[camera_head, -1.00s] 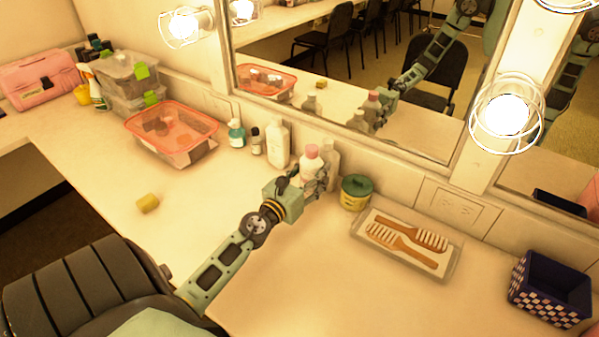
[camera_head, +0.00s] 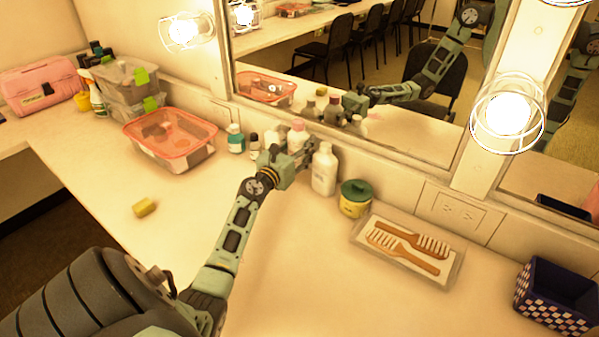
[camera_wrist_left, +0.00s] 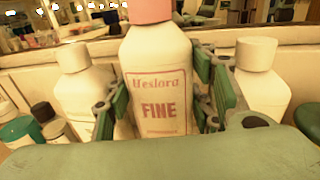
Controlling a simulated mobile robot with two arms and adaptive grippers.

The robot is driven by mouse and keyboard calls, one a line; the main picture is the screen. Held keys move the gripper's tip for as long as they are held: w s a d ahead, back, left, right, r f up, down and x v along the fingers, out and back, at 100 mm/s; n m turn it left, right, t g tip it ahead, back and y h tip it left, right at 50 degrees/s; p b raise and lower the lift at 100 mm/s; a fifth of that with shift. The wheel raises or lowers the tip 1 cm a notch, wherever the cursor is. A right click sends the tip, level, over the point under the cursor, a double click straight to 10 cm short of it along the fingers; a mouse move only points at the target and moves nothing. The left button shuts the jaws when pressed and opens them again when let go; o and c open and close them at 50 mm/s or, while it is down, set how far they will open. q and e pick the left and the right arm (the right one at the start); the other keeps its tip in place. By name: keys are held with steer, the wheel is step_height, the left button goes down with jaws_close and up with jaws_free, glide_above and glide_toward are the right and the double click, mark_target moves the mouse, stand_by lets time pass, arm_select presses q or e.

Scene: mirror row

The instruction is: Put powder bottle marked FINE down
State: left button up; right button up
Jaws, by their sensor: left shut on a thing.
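The powder bottle marked FINE (camera_wrist_left: 155,75) is white with a pink cap and red lettering. It stands upright between the green fingers of my left gripper (camera_wrist_left: 163,95) in the left wrist view. In the head view its pink cap (camera_head: 298,125) shows behind my left gripper (camera_head: 298,152), which is shut on it. Its base is hidden, so I cannot tell whether it touches the counter. A plain white bottle (camera_head: 324,170) stands to its right, and another (camera_head: 271,141) to its left. Both flank it in the left wrist view. My right gripper is not in view.
A green-lidded yellow tub (camera_head: 355,199) and a tray (camera_head: 450,278) with wooden combs lie to the right. Small bottles (camera_head: 236,139) and an orange-lidded box (camera_head: 170,130) stand to the left. The mirror wall (camera_head: 390,150) is close behind.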

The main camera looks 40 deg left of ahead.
mark_target(299, 161)
arm_select(q)
step_height(299, 161, down, 5)
steer(key=shift+r+b, duration=0.2)
steer(key=shift+b, duration=1)
steer(key=shift+w+f, duration=0.1)
steer(key=shift+f, duration=0.4)
steer(key=shift+f+b, duration=0.15)
steer(key=shift+b, duration=0.25)
steer(key=o, duration=1.1)
steer(key=shift+d, duration=0.1)
steer(key=shift+r, duration=0.2)
steer(key=p+v, duration=0.1)
steer(key=v, duration=1.1)
